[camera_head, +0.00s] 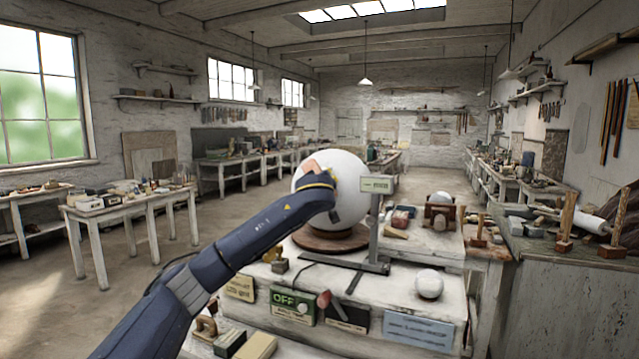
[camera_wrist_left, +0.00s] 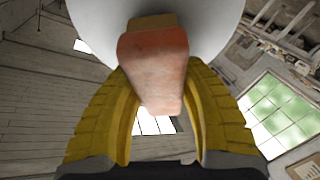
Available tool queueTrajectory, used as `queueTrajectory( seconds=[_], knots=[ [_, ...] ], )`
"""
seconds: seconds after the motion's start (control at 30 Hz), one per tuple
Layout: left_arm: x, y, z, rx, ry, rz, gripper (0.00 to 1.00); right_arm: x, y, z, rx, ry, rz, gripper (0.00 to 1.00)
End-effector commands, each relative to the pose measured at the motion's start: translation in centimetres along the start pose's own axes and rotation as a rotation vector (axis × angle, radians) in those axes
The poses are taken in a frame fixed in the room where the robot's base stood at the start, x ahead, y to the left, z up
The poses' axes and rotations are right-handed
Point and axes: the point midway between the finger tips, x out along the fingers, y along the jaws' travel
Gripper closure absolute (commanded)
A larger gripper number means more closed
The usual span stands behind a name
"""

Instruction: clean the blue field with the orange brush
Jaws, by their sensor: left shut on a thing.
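A large white plaster sphere (camera_head: 345,180) stands on a round brown turntable (camera_head: 330,238). My left gripper (camera_head: 318,178) is in front of the sphere's left side, its yellow fingers shut on the orange brush (camera_head: 309,166). In the left wrist view the brush (camera_wrist_left: 153,65) is a worn orange-pink block between the fingers, with a tan part (camera_wrist_left: 152,21) toward the white sphere (camera_wrist_left: 215,20). I cannot tell whether it touches the sphere. No blue field shows on the visible part of the sphere; my arm and gripper hide some of it. My right gripper is not in view.
A metal stand (camera_head: 372,240) with a small sign rises close to the sphere's right. A small white ball (camera_head: 429,284) sits at the front right. Tools and blocks crowd the right.

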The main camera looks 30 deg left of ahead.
Motion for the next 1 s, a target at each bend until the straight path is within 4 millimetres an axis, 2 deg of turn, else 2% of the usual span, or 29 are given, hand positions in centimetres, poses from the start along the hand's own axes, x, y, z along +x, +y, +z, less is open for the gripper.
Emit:
queueTrajectory(
  seconds=[0.57,1.0],
  knots=[
    [-0.8,-0.1,1.8,0.001,0.000,-0.001,0.91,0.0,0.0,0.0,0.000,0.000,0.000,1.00],
    [-0.1,-0.1,0.1,0.000,0.000,-0.002,0.91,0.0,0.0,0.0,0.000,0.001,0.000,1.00]
  ],
)
